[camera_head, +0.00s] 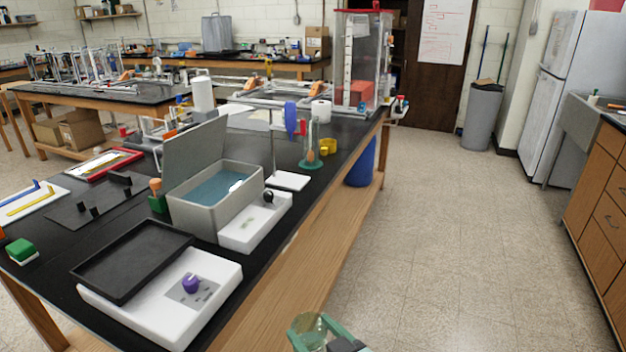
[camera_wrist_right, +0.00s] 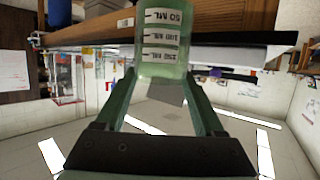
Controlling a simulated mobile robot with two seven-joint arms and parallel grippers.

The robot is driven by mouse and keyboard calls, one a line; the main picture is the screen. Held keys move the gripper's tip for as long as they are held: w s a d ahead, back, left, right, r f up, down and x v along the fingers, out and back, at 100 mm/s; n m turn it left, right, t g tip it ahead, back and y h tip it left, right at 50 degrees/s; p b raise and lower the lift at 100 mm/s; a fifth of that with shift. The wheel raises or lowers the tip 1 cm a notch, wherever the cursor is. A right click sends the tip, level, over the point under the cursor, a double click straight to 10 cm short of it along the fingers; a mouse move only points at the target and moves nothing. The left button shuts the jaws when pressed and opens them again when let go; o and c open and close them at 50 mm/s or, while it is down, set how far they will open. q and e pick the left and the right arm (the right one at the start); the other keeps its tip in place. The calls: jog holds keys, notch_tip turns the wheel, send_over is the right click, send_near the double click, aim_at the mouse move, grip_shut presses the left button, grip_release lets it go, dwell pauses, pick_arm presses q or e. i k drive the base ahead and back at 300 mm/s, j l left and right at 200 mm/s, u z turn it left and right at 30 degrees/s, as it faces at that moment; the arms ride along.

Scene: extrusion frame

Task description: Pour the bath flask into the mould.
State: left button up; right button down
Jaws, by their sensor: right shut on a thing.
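My right gripper (camera_head: 318,328) is at the bottom edge of the head view, over the aisle floor beside the bench's right edge. Its green fingers are shut on a clear, pale green-tinted flask (camera_head: 307,324). In the right wrist view the flask (camera_wrist_right: 165,52) shows white volume labels and sits between the fingers. I cannot tell how much liquid it holds. No mould is plainly marked; a shallow black tray (camera_head: 131,262) and a dark plate with small black uprights (camera_head: 88,205) lie on the bench, and I cannot tell which is it. My left gripper is out of view.
A grey water bath (camera_head: 190,209) with blue liquid and a raised lid stands on the black bench. Beside it are a white device (camera_head: 254,224) and a white unit with a purple knob (camera_head: 214,296). A green-based cylinder (camera_head: 311,145) stands farther back. The aisle floor is clear.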

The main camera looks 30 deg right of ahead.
aim_at(327, 146)
jog(key=i+l+u, duration=0.1)
jog(key=l, duration=0.4)
jog(key=i+l+u, duration=0.15)
jog(key=l, duration=0.35)
jog(key=i+l+u, duration=0.25)
jog(key=l, duration=0.7)
jog(key=i+l+u, duration=0.25)
jog(key=l, duration=0.7)
jog(key=l+u, duration=0.25)
jog(key=l, duration=0.75)
jog(key=k, duration=0.05)
